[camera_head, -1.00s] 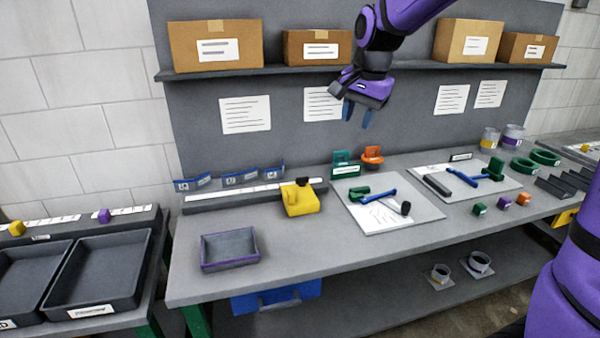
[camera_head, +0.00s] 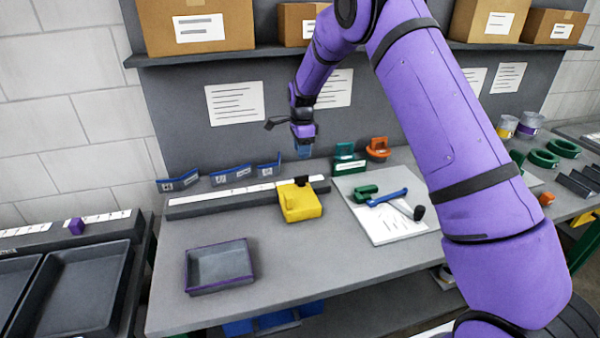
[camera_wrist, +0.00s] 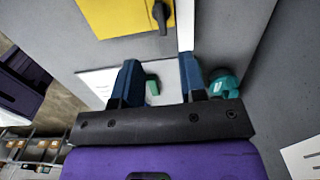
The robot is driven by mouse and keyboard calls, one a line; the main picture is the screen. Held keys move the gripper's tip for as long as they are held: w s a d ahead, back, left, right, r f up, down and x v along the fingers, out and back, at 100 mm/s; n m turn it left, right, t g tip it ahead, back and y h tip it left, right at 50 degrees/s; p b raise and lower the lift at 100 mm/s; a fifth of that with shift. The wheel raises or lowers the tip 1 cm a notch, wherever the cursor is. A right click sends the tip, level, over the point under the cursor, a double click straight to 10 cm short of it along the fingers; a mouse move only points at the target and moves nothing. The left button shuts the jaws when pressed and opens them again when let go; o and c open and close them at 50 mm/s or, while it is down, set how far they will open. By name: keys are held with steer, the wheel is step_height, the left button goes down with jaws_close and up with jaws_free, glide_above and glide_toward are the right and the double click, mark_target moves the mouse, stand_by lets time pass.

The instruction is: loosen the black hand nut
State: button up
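The yellow block (camera_head: 299,203) sits on the grey workbench (camera_head: 290,250), in front of the long grey strip. The black hand nut (camera_head: 302,181) is on its top rear part. In the wrist view, the black hand nut (camera_wrist: 160,14) shows as a dark knob with a tapering handle on the yellow block (camera_wrist: 110,16), at the top edge of the picture. My gripper (camera_head: 303,152) is above and behind the block, fingers pointing down, apart from it. In the wrist view, my gripper (camera_wrist: 160,80) has its two blue fingers spread with nothing held between them.
A grey purple-rimmed tray (camera_head: 219,266) stands left of the block. Blue labelled brackets (camera_head: 225,176) stand along the grey strip. Green and orange fixtures (camera_head: 347,158) are at right, behind a white sheet (camera_head: 385,222) with a blue-handled tool. A shelf with boxes (camera_head: 195,28) is above.

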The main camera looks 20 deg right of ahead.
mark_target(301, 176)
step_height(301, 176, down, 11)
steer(key=shift+w+f, duration=0.1)
stand_by(0.5)
jaws_close()
